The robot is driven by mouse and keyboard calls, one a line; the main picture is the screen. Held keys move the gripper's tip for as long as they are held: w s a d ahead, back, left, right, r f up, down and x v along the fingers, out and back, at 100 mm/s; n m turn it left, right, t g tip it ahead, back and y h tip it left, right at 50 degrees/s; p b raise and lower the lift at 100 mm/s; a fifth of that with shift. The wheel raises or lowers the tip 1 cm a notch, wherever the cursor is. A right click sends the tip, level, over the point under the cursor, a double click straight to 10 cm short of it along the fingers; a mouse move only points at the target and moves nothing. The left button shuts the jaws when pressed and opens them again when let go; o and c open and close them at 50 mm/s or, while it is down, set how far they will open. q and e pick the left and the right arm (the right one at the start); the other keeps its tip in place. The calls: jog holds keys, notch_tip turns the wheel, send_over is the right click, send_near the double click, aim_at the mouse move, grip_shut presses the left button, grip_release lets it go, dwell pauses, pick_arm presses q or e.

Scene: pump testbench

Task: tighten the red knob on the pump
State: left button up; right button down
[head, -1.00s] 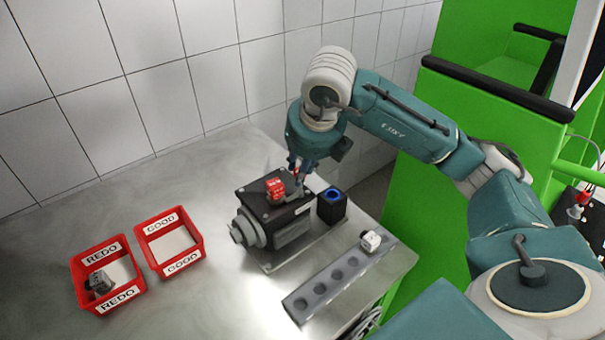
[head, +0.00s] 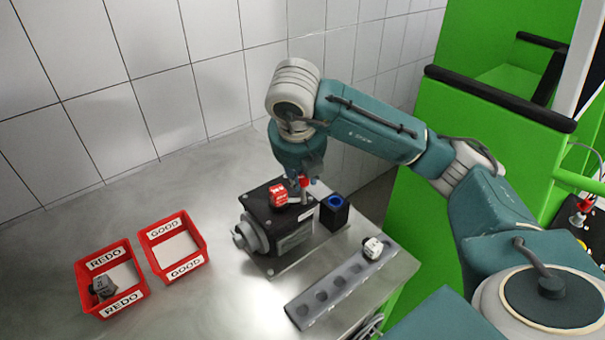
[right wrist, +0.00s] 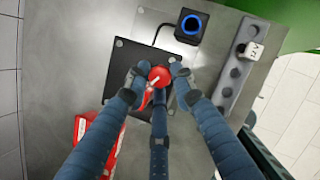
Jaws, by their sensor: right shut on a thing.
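The pump (head: 292,238) is a dark block with a grey round flange on its left side, sitting on the metal table. The red knob (head: 304,182) stands on its top near the back right edge. In the right wrist view the knob (right wrist: 159,77) is round and red, with a pale pointer or stem beside it. My right gripper (head: 306,179) reaches down from above and is shut on the red knob; its fingers surround the knob in the wrist view (right wrist: 158,82). They partly hide it in the head view. My left gripper is not in view.
A red block (head: 279,196) with white marks sits on the pump. A black box with a blue ring (head: 335,203) stands right of it. A grey rack (head: 325,297) holds a white part (head: 373,248). Red REDO (head: 124,304) and GOOD (head: 186,268) bins stand left.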

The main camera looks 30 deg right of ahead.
jog(key=shift+w+d+r, duration=0.2)
jog(key=shift+r, duration=0.2)
jog(key=c, duration=1.5)
grip_release()
jog(key=shift+c, duration=0.2)
jog(key=shift+o, duration=0.3)
jog(key=shift+f, duration=0.15)
jog(key=shift+s, duration=0.1)
jog(key=v, duration=1.2)
jog(key=shift+f, duration=0.1)
